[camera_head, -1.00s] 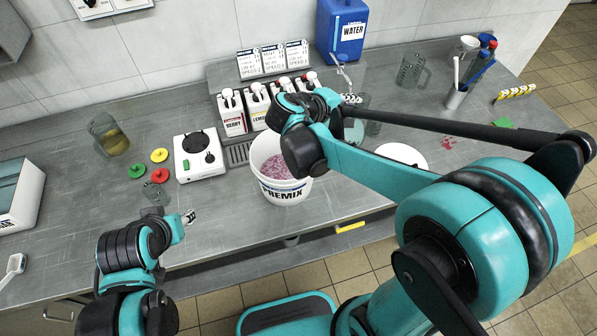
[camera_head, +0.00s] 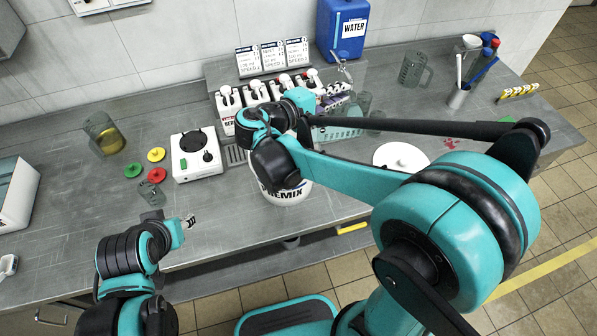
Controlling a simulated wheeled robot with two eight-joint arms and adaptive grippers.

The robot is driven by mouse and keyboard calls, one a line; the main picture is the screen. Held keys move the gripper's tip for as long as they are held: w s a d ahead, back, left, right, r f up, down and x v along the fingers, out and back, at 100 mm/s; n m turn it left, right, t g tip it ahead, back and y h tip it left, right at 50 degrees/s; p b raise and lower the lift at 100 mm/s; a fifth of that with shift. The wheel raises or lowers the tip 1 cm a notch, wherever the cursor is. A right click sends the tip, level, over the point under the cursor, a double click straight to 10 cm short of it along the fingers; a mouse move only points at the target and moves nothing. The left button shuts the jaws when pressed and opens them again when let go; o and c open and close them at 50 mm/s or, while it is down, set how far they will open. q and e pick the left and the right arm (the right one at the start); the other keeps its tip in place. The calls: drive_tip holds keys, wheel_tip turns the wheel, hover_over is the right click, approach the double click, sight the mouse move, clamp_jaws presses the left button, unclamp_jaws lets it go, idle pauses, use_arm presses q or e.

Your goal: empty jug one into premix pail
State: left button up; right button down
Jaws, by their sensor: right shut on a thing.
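The white premix pail (camera_head: 296,196) stands on the bench below my right arm, which hides its mouth and much of its body. Clear glass jugs show: one with amber liquid (camera_head: 104,134) at the left and an empty one with a handle (camera_head: 413,69) at the back right. I cannot tell which is jug one. My left gripper (camera_head: 190,221) is small near the front edge; its opening is unclear.
A white scale (camera_head: 195,165), coloured discs (camera_head: 156,155) and a small glass (camera_head: 151,193) are left. A blue water container (camera_head: 341,28) is behind. The left front bench is clear.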

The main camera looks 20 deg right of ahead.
drive_tip(key=shift+a+r+n+t+h+b, duration=0.25)
drive_tip(key=shift+a+h+b, duration=0.2)
drive_tip(key=shift+a+b, duration=0.25)
drive_tip(key=shift+a+r+n+t+h+b, duration=0.15)
drive_tip(key=shift+a+r+t+h+b, duration=0.1)
drive_tip(key=shift+a+h+b, duration=0.4)
drive_tip(key=shift+s+a+r+n+t+h+b, duration=0.1)
drive_tip(key=shift+a+n+t+h+b, duration=0.25)
drive_tip(key=shift+a+b, duration=0.45)
drive_tip(key=shift+a+r+n+t+h+b, duration=0.15)
drive_tip(key=shift+a+h+b, duration=0.3)
drive_tip(key=shift+a+b, duration=0.35)
drive_tip(key=shift+s+a+r+n+t+h+b, duration=0.1)
drive_tip(key=shift+a+n+h+b, duration=0.1)
drive_tip(key=shift+a+h+b, duration=0.55)
drive_tip(key=shift+a+y, duration=0.25)
drive_tip(key=shift+r, duration=0.1)
